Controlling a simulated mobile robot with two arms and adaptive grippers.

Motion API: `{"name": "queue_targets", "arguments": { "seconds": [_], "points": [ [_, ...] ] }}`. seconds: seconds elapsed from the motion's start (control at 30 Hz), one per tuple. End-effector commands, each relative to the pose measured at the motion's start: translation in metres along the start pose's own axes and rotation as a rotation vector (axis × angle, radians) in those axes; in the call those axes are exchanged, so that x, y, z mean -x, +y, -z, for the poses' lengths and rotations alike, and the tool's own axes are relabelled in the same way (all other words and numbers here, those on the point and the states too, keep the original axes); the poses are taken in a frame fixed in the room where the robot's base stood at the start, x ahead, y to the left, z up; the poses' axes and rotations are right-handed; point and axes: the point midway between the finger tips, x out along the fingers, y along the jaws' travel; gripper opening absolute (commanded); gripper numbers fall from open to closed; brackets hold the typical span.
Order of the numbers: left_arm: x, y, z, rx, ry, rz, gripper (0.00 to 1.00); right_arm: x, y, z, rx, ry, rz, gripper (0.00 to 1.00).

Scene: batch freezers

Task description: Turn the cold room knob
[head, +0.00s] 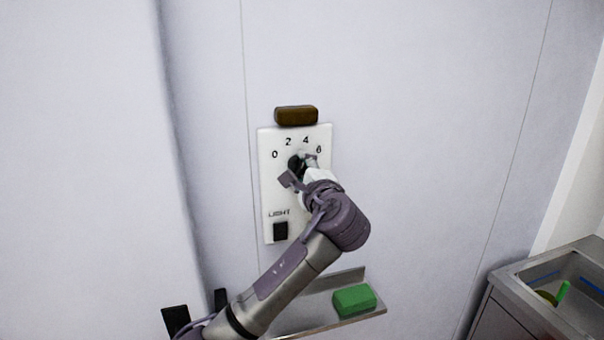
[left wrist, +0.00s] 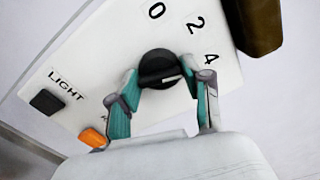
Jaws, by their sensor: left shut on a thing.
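The cold room knob (left wrist: 158,66) is a round black dial with a pale pointer mark, on a white panel (head: 267,185) numbered 0, 2, 4, 6. In the head view the knob (head: 294,163) is partly hidden by my left gripper (head: 301,166). My right gripper is not in view.
A brown block (head: 296,115) is mounted above the panel. A black LIGHT switch (head: 280,231) sits low on the panel; an orange part (left wrist: 93,137) shows beside it. A green block (head: 354,299) lies on a shelf below. A metal sink (head: 540,264) stands at right.

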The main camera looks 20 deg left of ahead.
Motion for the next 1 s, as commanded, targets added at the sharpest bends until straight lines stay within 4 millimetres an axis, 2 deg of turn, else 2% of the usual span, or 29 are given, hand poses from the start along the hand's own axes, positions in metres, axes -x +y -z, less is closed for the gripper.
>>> {"name": "queue_targets", "arguments": {
  "seconds": [0.03, 0.5, 0.73, 1.0],
  "points": [
    [0.000, 0.004, 0.002, 0.029, 0.001, -0.001, 0.14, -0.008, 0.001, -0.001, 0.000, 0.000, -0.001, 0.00],
    [0.001, 0.005, 0.002, 0.390, 0.001, -0.001, 0.14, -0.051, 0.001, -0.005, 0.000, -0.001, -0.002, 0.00],
    [0.000, 0.003, 0.001, 0.529, 0.001, -0.002, 0.14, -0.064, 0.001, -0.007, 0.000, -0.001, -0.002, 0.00],
    [0.000, 0.002, 0.001, 0.612, 0.000, -0.003, 0.14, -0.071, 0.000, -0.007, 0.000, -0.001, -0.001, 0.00]
  ]
}}
